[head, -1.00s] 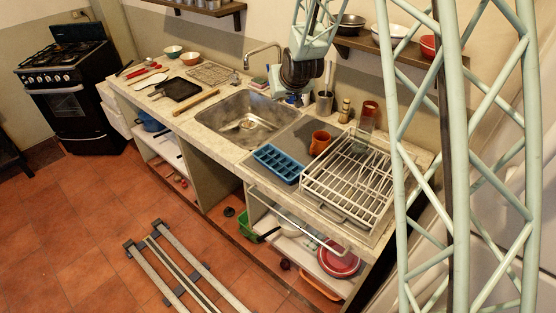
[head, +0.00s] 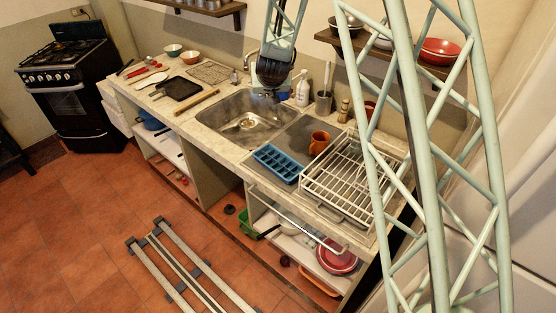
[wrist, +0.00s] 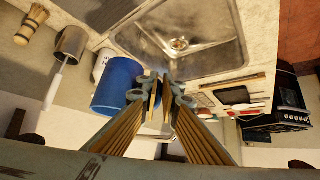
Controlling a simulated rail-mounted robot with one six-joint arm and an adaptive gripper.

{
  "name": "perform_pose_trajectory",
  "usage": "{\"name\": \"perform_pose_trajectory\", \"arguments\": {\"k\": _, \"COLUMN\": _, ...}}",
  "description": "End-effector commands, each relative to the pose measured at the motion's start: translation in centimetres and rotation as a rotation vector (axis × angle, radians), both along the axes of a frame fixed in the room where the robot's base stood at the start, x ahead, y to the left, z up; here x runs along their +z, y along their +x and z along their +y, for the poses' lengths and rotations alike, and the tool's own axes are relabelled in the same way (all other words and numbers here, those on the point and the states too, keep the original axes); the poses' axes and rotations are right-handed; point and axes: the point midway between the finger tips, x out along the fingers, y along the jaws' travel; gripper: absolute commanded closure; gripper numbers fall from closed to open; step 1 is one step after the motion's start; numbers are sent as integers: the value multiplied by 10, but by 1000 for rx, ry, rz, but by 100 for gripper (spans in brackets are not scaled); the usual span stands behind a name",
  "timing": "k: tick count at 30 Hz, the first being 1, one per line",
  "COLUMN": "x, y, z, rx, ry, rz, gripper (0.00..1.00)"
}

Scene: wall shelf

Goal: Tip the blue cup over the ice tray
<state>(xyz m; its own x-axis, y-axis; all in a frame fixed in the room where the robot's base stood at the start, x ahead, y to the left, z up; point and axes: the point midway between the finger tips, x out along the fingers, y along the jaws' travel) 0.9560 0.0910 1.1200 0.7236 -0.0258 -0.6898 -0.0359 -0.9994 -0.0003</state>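The blue cup (wrist: 116,86) is large and close in the wrist view, just left of my gripper's fingers (wrist: 160,84). The fingers are nearly together and seem to grip the cup at its side; the exact contact is hidden. In the head view my gripper (head: 270,86) is over the back of the sink, with the cup mostly hidden behind it. I cannot tell the cup's tilt for sure. The blue ice tray (head: 277,163) lies on the counter right of the sink, in front of an orange mug. It is apart from my gripper and outside the wrist view.
The orange mug (head: 319,142) and white dish rack (head: 350,178) stand close to the ice tray. A white bottle (head: 302,90), a utensil pot (head: 323,103) and a brush (head: 344,110) line the back. A wall shelf (head: 390,58) with bowls hangs above. The sink (head: 245,122) is open.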

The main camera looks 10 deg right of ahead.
Motion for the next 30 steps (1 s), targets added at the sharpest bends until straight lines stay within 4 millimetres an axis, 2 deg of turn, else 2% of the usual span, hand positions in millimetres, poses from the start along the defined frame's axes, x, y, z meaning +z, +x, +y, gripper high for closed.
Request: {"name": "perform_pose_trajectory", "arguments": {"k": 30, "x": -10, "y": 29, "z": 41, "rx": -167, "ry": 9, "rz": 5, "gripper": 100}}
